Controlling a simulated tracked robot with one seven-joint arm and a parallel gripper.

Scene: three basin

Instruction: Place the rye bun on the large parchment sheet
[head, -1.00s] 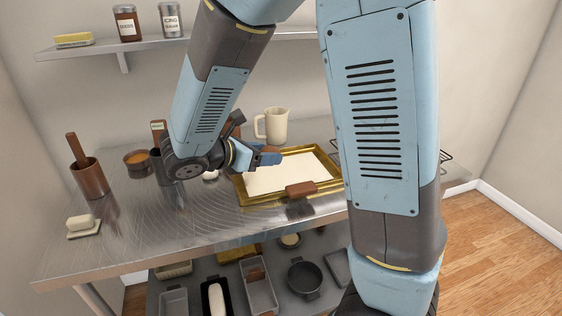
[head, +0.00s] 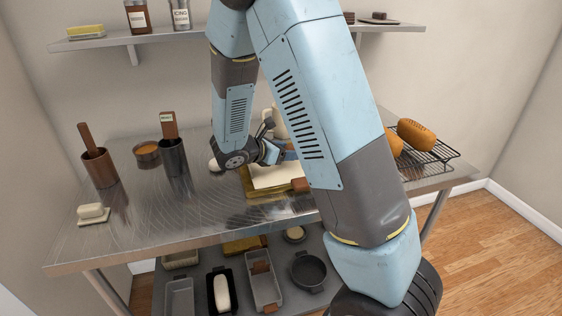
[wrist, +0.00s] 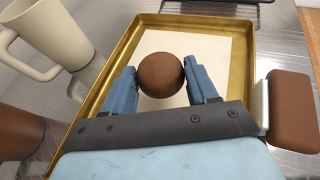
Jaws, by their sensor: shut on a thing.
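The rye bun (wrist: 160,75) is a round brown ball between the two blue fingers of my gripper (wrist: 161,88) in the wrist view. My gripper is shut on it and holds it over the large parchment sheet (wrist: 218,62). I cannot tell the exact gap between bun and sheet. The pale sheet lies in a gold-rimmed tray (wrist: 108,77). In the head view my gripper (head: 272,152) is over the left part of the sheet (head: 275,176), and the bun is hidden. My arm covers the tray's right side there.
A cream mug (wrist: 45,45) stands left of the tray in the wrist view. A brown-handled thing (wrist: 292,110) is at the tray's near right corner. In the head view, loaves lie on a wire rack (head: 435,152) at right; tall dark containers (head: 174,158) stand left. The table's front left is mostly clear.

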